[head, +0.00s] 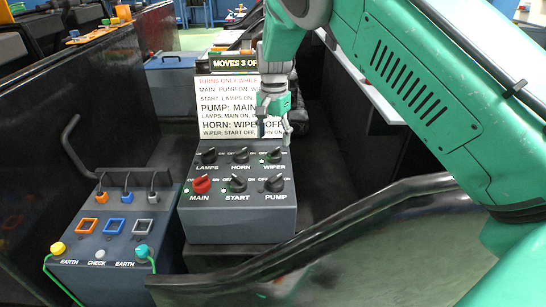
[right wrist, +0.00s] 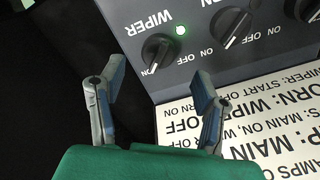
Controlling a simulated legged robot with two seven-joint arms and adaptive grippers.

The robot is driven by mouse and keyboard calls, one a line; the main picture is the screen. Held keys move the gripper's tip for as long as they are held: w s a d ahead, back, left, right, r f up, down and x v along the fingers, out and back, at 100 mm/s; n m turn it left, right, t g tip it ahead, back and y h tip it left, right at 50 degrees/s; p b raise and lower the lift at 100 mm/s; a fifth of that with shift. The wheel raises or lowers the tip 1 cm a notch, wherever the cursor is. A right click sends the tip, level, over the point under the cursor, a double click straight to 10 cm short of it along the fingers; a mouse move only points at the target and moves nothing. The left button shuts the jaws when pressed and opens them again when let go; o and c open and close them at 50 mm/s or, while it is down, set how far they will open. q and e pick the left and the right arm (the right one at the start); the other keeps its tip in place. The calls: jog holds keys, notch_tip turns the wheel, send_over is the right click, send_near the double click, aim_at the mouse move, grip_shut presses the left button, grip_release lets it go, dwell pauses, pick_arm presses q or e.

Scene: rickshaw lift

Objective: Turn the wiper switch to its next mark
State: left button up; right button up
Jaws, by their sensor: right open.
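The wiper switch (head: 273,155) is a black rotary knob at the right end of the back row on the grey switch box (head: 238,225). It shows large in the right wrist view (right wrist: 158,51), with a lit lamp beside it. My left gripper is not in view.
Lamps (head: 208,156) and horn (head: 240,155) knobs share the back row. The red main knob (head: 201,185), start (head: 237,184) and pump (head: 274,183) knobs stand in front. A rule sign (head: 225,105) stands behind the box. A cable box (head: 105,235) stands left.

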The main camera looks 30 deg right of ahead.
aim_at(275, 150)
jog(key=f, duration=0.3)
jog(key=d+f+b, duration=0.1)
jog(key=f, duration=0.1)
jog(key=shift+a+f, duration=0.15)
jog(key=shift+f, duration=0.15)
jog(key=shift+a+f, duration=0.1)
jog(key=shift+a, duration=0.35)
jog(key=shift+d, duration=0.3)
jog(key=c, duration=1.1)
